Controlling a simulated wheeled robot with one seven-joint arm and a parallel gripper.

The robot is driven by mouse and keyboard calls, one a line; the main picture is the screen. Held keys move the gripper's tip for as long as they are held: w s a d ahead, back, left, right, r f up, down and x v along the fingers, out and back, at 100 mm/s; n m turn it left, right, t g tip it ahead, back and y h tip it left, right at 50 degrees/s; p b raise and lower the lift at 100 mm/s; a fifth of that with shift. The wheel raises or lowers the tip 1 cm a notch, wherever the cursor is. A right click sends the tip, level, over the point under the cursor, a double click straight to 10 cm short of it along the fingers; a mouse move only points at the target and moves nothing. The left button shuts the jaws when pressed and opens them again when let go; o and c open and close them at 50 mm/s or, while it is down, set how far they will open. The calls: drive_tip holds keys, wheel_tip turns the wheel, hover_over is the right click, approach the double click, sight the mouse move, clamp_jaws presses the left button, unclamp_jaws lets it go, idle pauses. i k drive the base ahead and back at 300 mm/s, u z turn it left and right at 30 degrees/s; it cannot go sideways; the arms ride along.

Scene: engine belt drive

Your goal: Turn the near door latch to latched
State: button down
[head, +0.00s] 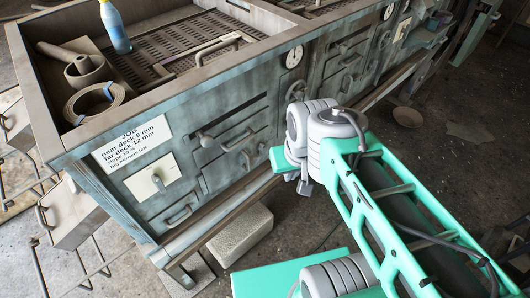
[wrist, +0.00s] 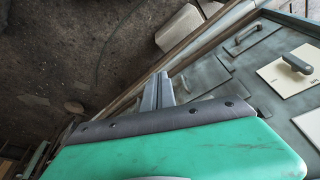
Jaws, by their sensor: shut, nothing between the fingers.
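A cream plate (head: 152,178) with a short grey turning lever (head: 158,183) is on the near left of the cabinet front; I take this lever to be the near door latch. The lever points steeply up and down in the head view, tilted a little. In the wrist view the lever (wrist: 297,64) on its cream plate is at the right edge. My gripper (wrist: 157,92) is shut and empty, with its grey fingers together. In the head view my gripper (head: 304,185) is right of the latch, in front of the cabinet and apart from it.
A pull handle (head: 179,215) sits below the plate, and a white job card (head: 131,143) is above it. Other handles and dials line the front. A pale block (head: 240,235) lies on the floor below. A blue bottle (head: 115,27) stands in the top tray.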

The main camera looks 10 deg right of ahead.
sight(261, 147)
drive_tip(key=u, duration=3.3)
drive_tip(key=k, duration=0.45)
drive_tip(key=z, duration=1.75)
